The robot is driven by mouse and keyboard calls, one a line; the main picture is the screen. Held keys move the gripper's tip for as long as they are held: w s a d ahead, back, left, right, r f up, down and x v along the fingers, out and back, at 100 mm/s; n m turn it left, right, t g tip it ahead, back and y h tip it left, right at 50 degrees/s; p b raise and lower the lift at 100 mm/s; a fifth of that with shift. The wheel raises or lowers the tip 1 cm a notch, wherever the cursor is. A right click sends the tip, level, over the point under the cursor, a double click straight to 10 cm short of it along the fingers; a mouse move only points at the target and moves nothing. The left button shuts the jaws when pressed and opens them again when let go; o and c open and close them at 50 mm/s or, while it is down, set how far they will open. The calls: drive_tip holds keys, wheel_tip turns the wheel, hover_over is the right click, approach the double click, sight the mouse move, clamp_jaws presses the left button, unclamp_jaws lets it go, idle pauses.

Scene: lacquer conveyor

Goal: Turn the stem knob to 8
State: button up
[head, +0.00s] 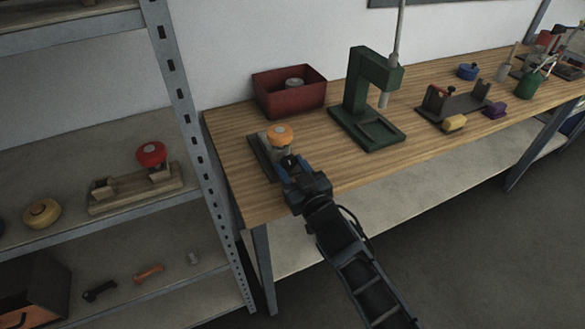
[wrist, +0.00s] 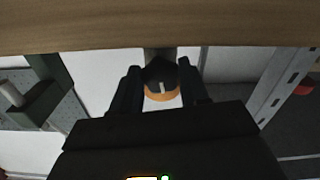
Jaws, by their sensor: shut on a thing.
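A dark round knob (wrist: 160,73) with a pale pointer mark sits between my fingers in the wrist view; I take it for the stem knob. It is on a small grey fitting (head: 282,150) topped by an orange cap (head: 279,135), at the left end of the wooden bench. The orange cap (wrist: 162,96) also shows behind the knob in the wrist view. My gripper (head: 288,163) reaches the fitting from the front; its fingers (wrist: 162,92) are closed on the knob's two sides. In the head view my gripper mostly hides the knob. No scale or numbers can be read.
A red bin (head: 289,101) stands behind the fitting. A green press (head: 373,90) is to the right. Further right are a dark stand (head: 458,103) and small coloured parts. A metal shelf (head: 187,110) stands close on the left. Bare bench lies in front of the press.

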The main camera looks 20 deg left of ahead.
sight(292, 166)
drive_tip(key=shift+f, duration=0.1)
idle(0.3)
drive_tip(key=o, duration=1)
drive_tip(key=shift+d, duration=0.15)
drive_tip(key=shift+v, duration=1.9)
drive_tip(key=v, duration=0.3)
drive_tip(key=shift+s+d, duration=0.25)
drive_tip(key=shift+s, duration=0.05)
